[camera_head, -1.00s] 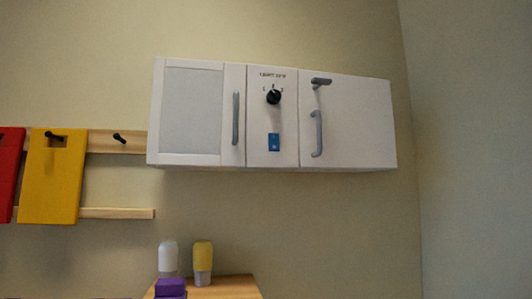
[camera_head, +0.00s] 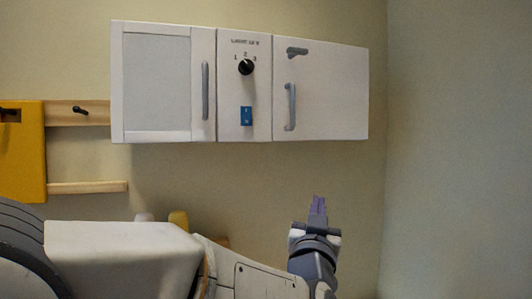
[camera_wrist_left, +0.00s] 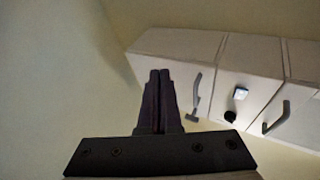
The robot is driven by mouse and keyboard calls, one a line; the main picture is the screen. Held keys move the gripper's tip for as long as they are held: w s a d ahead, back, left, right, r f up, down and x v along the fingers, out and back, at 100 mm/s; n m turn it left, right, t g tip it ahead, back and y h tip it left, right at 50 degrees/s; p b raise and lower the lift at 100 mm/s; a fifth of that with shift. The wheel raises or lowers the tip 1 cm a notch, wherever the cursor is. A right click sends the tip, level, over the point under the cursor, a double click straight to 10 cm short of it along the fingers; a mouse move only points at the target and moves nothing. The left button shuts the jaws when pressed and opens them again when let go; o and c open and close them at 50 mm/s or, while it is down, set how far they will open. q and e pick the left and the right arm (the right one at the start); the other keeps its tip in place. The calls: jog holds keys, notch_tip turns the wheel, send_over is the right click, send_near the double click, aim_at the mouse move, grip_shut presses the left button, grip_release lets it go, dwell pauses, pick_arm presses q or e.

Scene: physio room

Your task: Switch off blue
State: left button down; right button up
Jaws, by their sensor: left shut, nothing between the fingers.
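The blue switch (camera_head: 246,116) is a small upright rocker on the white middle panel (camera_head: 233,90) of the wall cabinet, below a black knob (camera_head: 246,67). Its rocker position is too small to tell. My left gripper (camera_head: 318,203) is shut and empty, pointing up, below and to the right of the switch and apart from the cabinet. Its shut fingers (camera_wrist_left: 159,75) also show in the left wrist view. My right gripper is out of view.
The cabinet has a left door with a long handle (camera_head: 205,91) and a right door with a handle (camera_head: 290,107). A yellow board (camera_head: 30,150) hangs from a wooden rail at left. A yellow-topped bottle (camera_head: 179,221) is mostly hidden behind my arm. The wall right of the cabinet is bare.

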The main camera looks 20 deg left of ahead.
aim_at(248, 116)
pick_arm(q)
jog(key=s+a+r+n+y+p, duration=0.1)
jog(key=s+a+r+n+y, duration=0.3)
jog(key=y, duration=0.9)
jog(key=a+r+n, duration=0.3)
jog(key=a+r, duration=0.2)
jog(key=r, duration=0.1)
jog(key=shift+a+n+y+p, duration=0.25)
jog(key=shift+n+y+p, duration=0.05)
jog(key=shift+n+p, duration=0.1)
jog(key=shift+r, duration=0.15)
jog(key=shift+w+a+f+p+x, duration=0.25)
jog(key=shift+f+p+x, duration=0.15)
jog(key=shift+p+x, duration=1.45)
jog(key=shift+w+a+f+p+x, duration=0.1)
jog(key=shift+w+f+p+x, duration=0.25)
jog(key=shift+p+x, duration=1.5)
jog(key=shift+w+a+f+p+x, duration=0.2)
jog(key=shift+f+p+x, duration=0.55)
jog(key=shift+x, duration=1.85)
jog(key=shift+r, duration=0.3)
